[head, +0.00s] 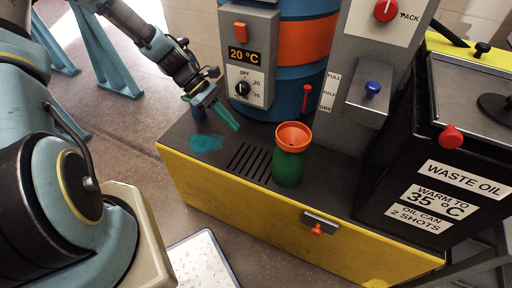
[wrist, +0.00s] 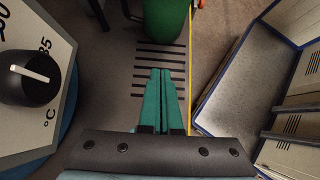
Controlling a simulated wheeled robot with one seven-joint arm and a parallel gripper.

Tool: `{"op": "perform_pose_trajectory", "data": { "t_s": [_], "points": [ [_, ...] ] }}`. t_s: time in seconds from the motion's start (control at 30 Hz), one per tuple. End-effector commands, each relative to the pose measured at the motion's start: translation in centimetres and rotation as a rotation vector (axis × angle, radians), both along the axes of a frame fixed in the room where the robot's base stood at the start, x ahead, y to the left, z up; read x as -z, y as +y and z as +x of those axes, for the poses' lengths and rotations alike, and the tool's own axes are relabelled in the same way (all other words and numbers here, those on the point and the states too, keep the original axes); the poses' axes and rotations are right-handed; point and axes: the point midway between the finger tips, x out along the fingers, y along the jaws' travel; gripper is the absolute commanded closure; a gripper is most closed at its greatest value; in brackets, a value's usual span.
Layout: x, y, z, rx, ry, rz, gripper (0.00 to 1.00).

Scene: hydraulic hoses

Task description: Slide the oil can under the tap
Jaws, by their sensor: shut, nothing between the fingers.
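The green oil can (head: 289,167) with an orange funnel top (head: 293,137) stands upright on the dark top of the yellow bench, just right of the slotted grille. In the wrist view its green body (wrist: 167,18) shows at the top edge, beyond my fingertips. My gripper (head: 236,127) is shut and empty, with its teal fingers pointing down left of the can and apart from it. In the wrist view the closed fingers (wrist: 160,72) point toward the grille. A grey box with a blue knob (head: 372,88) stands behind and right of the can; I cannot tell which part is the tap.
The slotted grille (head: 248,161) lies between my gripper and the can. A teal patch (head: 207,143) marks the bench top at left. Behind stands a blue and orange drum (head: 305,42) with a dial panel (head: 246,84). A black waste oil box (head: 440,150) blocks the right.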

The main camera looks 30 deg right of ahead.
Motion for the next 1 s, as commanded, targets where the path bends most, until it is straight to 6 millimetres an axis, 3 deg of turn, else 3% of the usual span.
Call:
{"op": "perform_pose_trajectory", "data": {
  "t_s": [0.53,0.77,1.0],
  "points": [
    [6.9,-3.7,-5.9,0.002,0.005,0.000,1.00],
    [6.8,-5.4,-8.5,0.004,0.001,0.000,1.00],
    [6.8,-5.9,-9.2,0.001,-0.001,0.000,1.00]
  ]
}}
